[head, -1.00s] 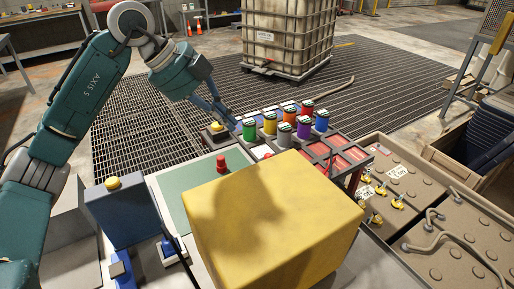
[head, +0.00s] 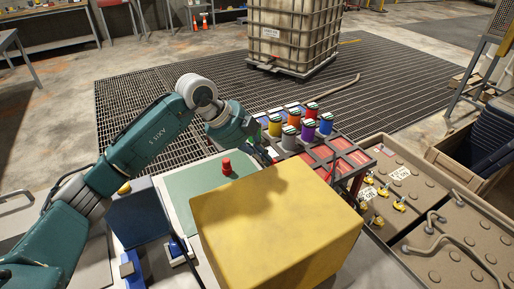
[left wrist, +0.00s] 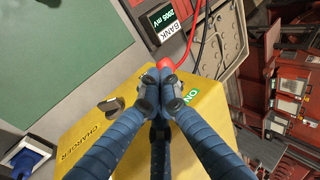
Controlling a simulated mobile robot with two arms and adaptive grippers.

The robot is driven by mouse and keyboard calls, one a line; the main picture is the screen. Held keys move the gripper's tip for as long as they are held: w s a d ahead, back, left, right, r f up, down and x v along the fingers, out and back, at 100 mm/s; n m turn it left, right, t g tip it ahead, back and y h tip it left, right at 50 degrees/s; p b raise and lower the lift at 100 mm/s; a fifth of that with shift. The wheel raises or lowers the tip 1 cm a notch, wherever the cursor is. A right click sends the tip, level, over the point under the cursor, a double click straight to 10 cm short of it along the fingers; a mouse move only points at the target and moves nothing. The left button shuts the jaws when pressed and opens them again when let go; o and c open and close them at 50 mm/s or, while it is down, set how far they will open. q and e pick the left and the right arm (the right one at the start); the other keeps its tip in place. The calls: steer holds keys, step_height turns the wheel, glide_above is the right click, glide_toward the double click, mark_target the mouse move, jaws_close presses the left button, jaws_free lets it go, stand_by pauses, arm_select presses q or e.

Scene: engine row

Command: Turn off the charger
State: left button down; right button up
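The charger is a large yellow box (head: 275,228) at the front in the head view. In the left wrist view its top (left wrist: 85,118) carries the word CHARGER, a dark metallic knob (left wrist: 110,104) and a green ON label (left wrist: 193,99). My left gripper (left wrist: 160,76) has its blue fingers together over the box, between the knob and the ON label and beyond them. A red lead end (left wrist: 152,66) shows just beyond the fingertips; I cannot tell if they touch it. In the head view the left gripper (head: 264,154) is partly hidden at the box's far edge. My right gripper is out of view.
A green mat (head: 190,190) with a red knob (head: 227,167) lies left of the charger. Coloured spools (head: 308,131) stand behind it. Battery blocks (head: 462,254) are on the right. A BANK display (left wrist: 165,14) and red and black cables (left wrist: 196,38) lie beyond the fingers.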

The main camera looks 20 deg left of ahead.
arm_select(q)
steer(key=shift+w+a+f+g, duration=0.15)
steer(key=shift+w+f+g, duration=0.05)
steer(key=shift+f+g, duration=0.1)
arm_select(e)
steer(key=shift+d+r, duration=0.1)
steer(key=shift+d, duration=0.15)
arm_select(q)
steer(key=shift+w+a+f+n+h, duration=0.15)
steer(key=shift+n+h, duration=0.15)
steer(key=shift+h, duration=0.2)
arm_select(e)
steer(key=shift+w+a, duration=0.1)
arm_select(q)
step_height(320, 180, down, 7)
steer(key=w+a+n+g+h+b, duration=0.1)
steer(key=g+h+b, duration=0.1)
steer(key=g+h, duration=0.1)
steer(key=shift+w+a+n+g+h, duration=0.2)
steer(key=shift+n+g+h, duration=0.1)
steer(key=shift+n+h, duration=0.1)
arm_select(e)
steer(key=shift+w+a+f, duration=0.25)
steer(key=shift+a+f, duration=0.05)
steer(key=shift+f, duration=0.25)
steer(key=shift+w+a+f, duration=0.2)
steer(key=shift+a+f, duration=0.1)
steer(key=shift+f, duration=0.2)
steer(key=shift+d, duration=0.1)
